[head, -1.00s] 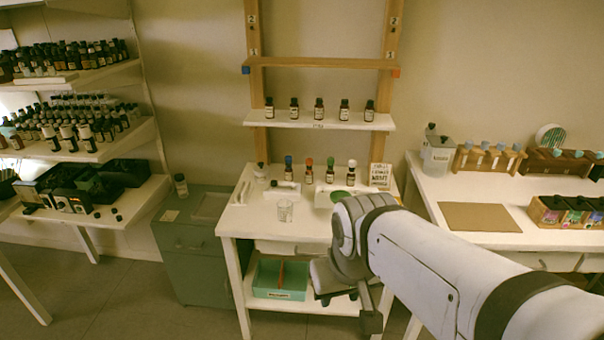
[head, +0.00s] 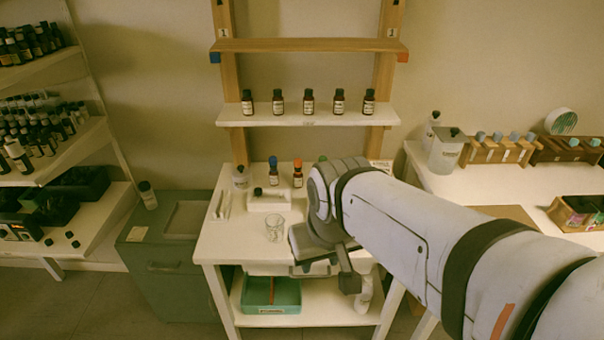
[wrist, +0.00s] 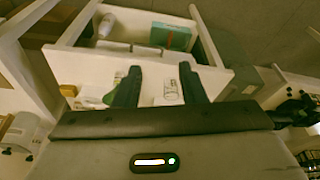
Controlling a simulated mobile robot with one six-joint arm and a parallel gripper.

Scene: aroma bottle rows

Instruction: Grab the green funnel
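In the head view my arm covers the right part of the small white table (head: 235,245), and I cannot make out the funnel there. In the wrist view a small green patch (wrist: 109,98), possibly the green funnel, shows beside the left finger, partly hidden by it. My gripper (wrist: 158,82) is open, its two dark fingers apart with nothing held between them. In the head view the gripper (head: 325,265) hangs by the table's front edge; its fingertips are not clear.
A clear glass (head: 275,228) stands on the table left of my arm. Bottles with blue (head: 273,172) and orange (head: 297,173) caps stand behind it. A shelf (head: 305,115) with several bottles is above. A green tray (head: 272,294) sits below. A grey cabinet (head: 175,255) is left.

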